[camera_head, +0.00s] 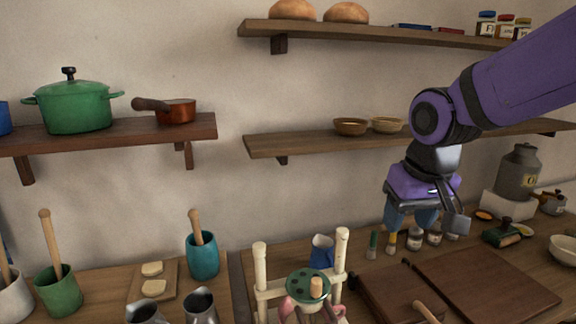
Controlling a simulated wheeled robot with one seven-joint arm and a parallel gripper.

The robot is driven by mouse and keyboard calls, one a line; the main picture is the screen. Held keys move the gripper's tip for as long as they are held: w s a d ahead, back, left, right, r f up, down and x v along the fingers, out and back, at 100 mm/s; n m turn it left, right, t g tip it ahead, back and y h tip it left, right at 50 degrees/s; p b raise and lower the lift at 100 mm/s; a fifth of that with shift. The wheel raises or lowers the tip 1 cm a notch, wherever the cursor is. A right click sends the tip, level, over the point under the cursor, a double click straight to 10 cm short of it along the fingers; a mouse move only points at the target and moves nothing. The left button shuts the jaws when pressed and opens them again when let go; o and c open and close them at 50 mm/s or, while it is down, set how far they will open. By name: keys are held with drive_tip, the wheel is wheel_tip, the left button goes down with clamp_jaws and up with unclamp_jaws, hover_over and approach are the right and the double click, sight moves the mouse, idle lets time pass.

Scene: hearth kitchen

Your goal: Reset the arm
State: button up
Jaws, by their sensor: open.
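My purple arm (515,75) reaches in from the right edge. My gripper (425,217) hangs from it, pointing down, above the back of the wooden counter, in front of the wall and below the middle shelf. Its jaws are open, and I see nothing held between them. Several small jars (414,240) show just below and behind it on the counter.
Cutting boards (490,285) lie in front of the gripper. A grey can (518,172) stands to the right. Shelves (300,143) line the wall; one holds a green pot (75,105).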

drive_tip(key=s+d+r+t, duration=0.1)
drive_tip(key=s+d+r, duration=0.1)
drive_tip(key=s+d, duration=0.3)
drive_tip(key=s+d+r+m+t, duration=0.1)
drive_tip(key=s+d+r+t, duration=0.1)
drive_tip(key=s+d, duration=0.3)
drive_tip(key=s+r, duration=0.1)
drive_tip(key=s, duration=0.2)
drive_tip(key=shift+s+d+r+m, duration=0.15)
drive_tip(key=shift+d+r+m, duration=0.05)
drive_tip(key=shift+r+m, duration=0.1)
